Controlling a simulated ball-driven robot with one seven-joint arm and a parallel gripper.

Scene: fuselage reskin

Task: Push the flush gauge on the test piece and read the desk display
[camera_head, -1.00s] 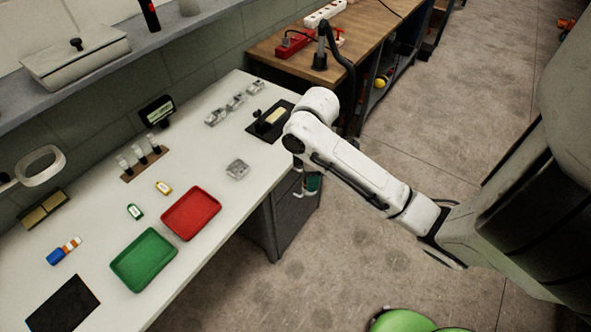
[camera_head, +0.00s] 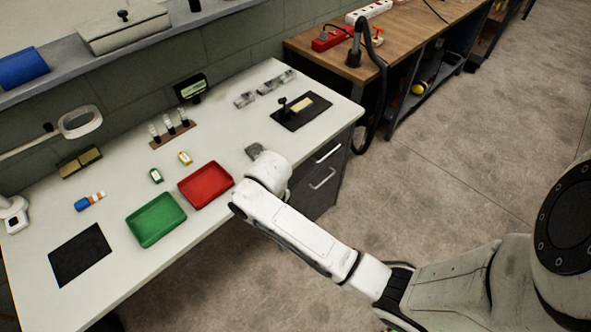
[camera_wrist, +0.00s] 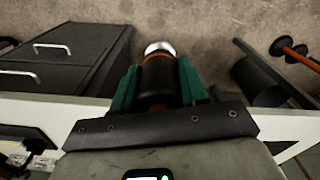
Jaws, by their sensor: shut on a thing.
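In the wrist view, my gripper (camera_wrist: 158,88) has green fingers shut on a black cylinder with a bright metal end and an orange band, which looks like the flush gauge (camera_wrist: 158,68). In the head view the gripper is hidden behind my white arm, near the desk's front edge. The pale test piece (camera_head: 302,103) lies on a black mat (camera_head: 318,112) at the desk's far right end, beside a small black upright part (camera_head: 283,104). The gauge is apart from it. The desk display (camera_head: 192,88) stands at the back; its reading is too small to tell.
A red tray (camera_head: 206,185) and a green tray (camera_head: 156,220) lie left of my arm. A small grey block (camera_head: 254,150) is partly behind it. Several clear blocks (camera_head: 266,87) stand near the back edge. A drawer cabinet (camera_head: 322,177) is under the desk's right end.

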